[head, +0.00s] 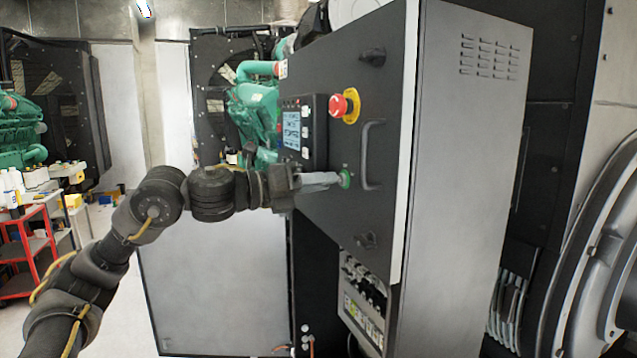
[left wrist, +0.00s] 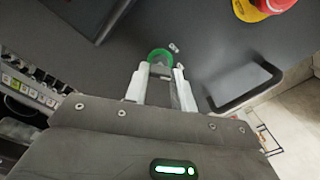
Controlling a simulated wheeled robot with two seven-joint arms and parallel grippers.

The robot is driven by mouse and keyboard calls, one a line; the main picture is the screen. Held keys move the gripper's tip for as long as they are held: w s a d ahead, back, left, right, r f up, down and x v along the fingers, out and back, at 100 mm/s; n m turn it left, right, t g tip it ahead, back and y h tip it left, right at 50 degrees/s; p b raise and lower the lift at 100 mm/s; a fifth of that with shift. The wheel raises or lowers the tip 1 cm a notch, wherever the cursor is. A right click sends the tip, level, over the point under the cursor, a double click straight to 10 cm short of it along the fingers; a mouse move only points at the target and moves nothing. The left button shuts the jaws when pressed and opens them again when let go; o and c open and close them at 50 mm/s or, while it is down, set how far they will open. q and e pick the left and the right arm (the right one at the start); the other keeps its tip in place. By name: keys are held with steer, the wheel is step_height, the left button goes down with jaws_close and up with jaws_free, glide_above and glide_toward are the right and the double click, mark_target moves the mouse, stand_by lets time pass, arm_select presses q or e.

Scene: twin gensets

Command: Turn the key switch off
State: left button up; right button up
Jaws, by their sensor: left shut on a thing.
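The key switch (head: 345,178) has a green ring and sits on the dark door of the control cabinet, below the red emergency stop button. In the left wrist view the green ring of the key switch (left wrist: 160,56) shows just beyond the fingertips. My left gripper (head: 332,179) reaches in from the left, its fingers at the switch. In the left wrist view my left gripper (left wrist: 161,75) has its two pale fingers on either side of a small grey key (left wrist: 160,71) and is shut on it. The fingers partly hide the key. My right gripper is not in view.
The red emergency stop button (head: 341,105) with its yellow collar is above the switch. A door handle (head: 371,155) is close to its right. A control panel with a screen (head: 303,130) is to the left. A red cart (head: 28,245) stands far left.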

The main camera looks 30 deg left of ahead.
arm_select(q)
steer(key=n+p, duration=0.2)
steer(key=n, duration=0.9)
steer(key=shift+p, duration=0.4)
steer(key=shift+n, duration=0.3)
steer(key=o, duration=1)
steer(key=shift+b+v, duration=3)
steer(key=shift+v, duration=2.4)
